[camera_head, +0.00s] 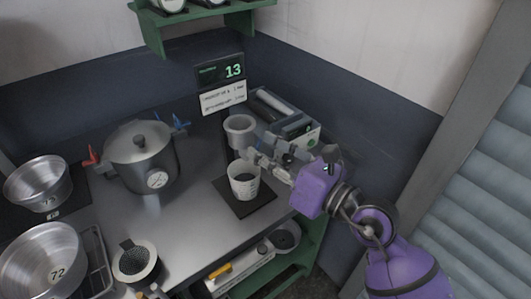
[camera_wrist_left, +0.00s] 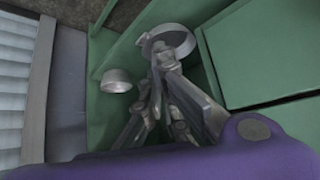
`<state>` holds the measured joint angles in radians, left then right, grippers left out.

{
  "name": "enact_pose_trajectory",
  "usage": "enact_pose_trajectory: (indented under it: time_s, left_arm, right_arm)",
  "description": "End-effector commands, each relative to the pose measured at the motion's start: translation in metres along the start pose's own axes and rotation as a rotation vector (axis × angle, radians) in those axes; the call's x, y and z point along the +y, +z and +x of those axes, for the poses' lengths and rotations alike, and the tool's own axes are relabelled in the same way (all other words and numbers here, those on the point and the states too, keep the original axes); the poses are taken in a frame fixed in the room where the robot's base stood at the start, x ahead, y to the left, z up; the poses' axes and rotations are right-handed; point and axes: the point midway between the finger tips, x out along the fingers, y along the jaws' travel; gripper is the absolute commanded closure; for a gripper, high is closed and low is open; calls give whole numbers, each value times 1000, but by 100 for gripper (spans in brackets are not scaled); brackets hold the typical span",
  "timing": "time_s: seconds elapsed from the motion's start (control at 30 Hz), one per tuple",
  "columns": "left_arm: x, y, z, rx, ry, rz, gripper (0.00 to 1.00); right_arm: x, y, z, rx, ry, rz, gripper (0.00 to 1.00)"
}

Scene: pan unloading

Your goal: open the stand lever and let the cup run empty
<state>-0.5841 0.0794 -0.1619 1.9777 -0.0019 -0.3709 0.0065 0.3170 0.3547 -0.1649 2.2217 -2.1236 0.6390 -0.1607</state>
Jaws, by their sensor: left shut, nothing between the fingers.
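The grey cup (camera_head: 240,126) sits upright in its stand at the back of the metal worktop. My right gripper (camera_head: 252,157) is at the stand, just under the cup and above the beaker's rim. Its fingertips are small and overlap the stand, so I cannot tell whether they touch the lever, which I cannot make out. My left gripper (camera_wrist_left: 160,60) is shut and empty in the left wrist view, close to a round metal ring (camera_wrist_left: 168,42).
A lidded pot with a gauge (camera_head: 142,158) stands left of the beaker. Metal pans (camera_head: 42,262) are at far left, and a mesh strainer (camera_head: 135,262) is near the front edge. A small metal bowl (camera_wrist_left: 117,80) shows in the left wrist view.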

Motion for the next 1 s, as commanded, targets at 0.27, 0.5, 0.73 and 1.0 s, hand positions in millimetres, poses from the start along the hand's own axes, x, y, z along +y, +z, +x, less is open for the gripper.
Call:
enact_pose_trajectory:
  time_s: [0.27,0.5,0.73,1.0]
  left_arm:
    - [1,-2,0,3,3,1,100]
    - [1,-3,0,5,3,2,100]
    - [1,-19,-3,28,4,1,100]
    - [9,-27,-7,30,21,2,100]
  right_arm:
    - [0,-1,1,0,0,1,79]
    - [0,-1,0,0,0,1,100]
    - [-1,3,0,-13,3,58,100]
    - [-4,-1,0,-34,13,165,100]
